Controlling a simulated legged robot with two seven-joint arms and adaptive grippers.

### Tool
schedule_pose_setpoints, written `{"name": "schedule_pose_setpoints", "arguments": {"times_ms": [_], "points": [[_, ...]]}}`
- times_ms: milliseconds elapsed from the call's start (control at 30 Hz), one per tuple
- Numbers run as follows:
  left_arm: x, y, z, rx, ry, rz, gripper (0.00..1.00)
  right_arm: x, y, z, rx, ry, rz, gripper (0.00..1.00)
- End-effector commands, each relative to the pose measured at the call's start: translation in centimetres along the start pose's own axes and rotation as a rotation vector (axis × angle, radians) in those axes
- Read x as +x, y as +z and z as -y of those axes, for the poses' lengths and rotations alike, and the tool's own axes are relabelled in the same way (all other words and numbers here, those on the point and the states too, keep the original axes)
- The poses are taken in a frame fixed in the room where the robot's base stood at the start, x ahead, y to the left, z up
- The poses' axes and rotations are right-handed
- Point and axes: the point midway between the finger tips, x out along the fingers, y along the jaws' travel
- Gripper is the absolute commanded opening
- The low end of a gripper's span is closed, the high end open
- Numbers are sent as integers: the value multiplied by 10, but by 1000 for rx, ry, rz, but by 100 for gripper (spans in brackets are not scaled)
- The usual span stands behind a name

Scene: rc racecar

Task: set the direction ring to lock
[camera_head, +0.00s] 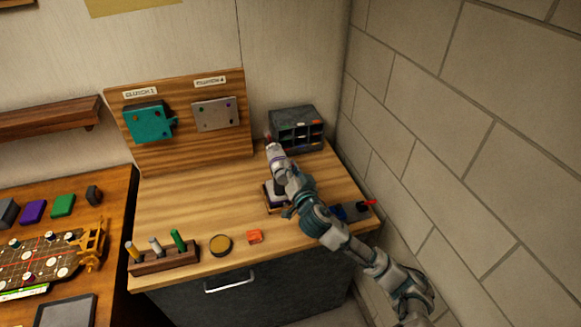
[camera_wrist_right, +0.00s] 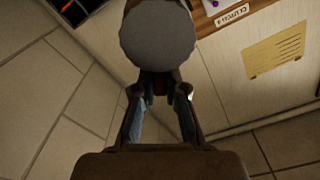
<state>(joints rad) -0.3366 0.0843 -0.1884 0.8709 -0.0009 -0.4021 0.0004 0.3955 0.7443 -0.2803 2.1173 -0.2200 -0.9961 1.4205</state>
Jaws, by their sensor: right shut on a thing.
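My right gripper (camera_head: 271,146) reaches over the back right of the workbench, in front of the dark bin organizer. In the right wrist view my right gripper (camera_wrist_right: 160,92) has its two fingers closed in on a dark thing with a large, round grey end (camera_wrist_right: 159,38). That round end faces the camera and hides most of the thing behind it. I cannot make out a separate direction ring or its marks, nor which setting it is on. In the head view the held thing is too small to tell. My left gripper is not in view.
The bin organizer (camera_head: 296,129) stands in the back corner. A wooden board (camera_head: 180,155) holds a teal plate (camera_head: 149,122) and a grey plate (camera_head: 214,114).

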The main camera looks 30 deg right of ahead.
Motion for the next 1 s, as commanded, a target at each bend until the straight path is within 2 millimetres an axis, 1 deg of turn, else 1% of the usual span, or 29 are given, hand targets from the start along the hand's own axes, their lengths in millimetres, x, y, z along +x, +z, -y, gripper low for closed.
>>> {"name": "schedule_pose_setpoints", "arguments": {"times_ms": [33, 167, 333, 700, 1000], "points": [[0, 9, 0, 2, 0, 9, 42, 0, 0, 1, -15, 4, 2, 0], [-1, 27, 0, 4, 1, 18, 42, 1, -1, 4, -83, 7, 3, 0], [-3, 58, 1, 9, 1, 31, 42, 1, 0, 11, -203, 5, 4, 0], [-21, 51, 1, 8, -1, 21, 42, 0, 4, 19, -423, 4, 3, 0], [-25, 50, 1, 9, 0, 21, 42, 1, 6, 21, -495, 4, 2, 0]]}}
